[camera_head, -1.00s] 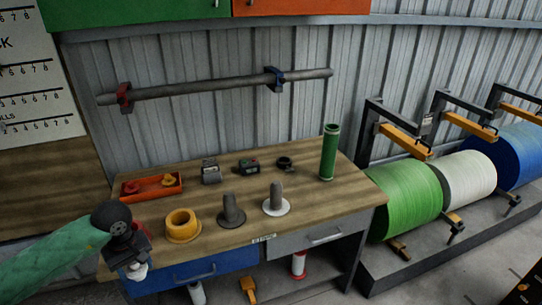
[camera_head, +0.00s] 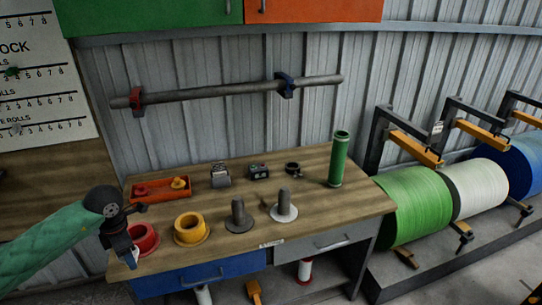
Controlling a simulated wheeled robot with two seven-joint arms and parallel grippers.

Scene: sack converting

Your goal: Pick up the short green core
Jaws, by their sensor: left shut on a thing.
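The short green core (camera_head: 338,158) stands upright at the back right of the workbench (camera_head: 318,212), with nothing touching it. My left gripper (camera_head: 132,256) is at the bench's front left corner, far from the green core. It is shut, with a small pale thing at its fingertips that is too small and partly hidden to identify. A red flanged ring (camera_head: 146,238) is just right of its fingers; I cannot tell whether they touch. My right gripper is not in view.
A yellow flanged ring (camera_head: 190,229), a grey peg (camera_head: 239,216) and a peg on a white disc (camera_head: 284,206) line the bench front. An orange tray (camera_head: 160,190) and small devices sit behind. Large rolls, one green (camera_head: 413,205), stand at right.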

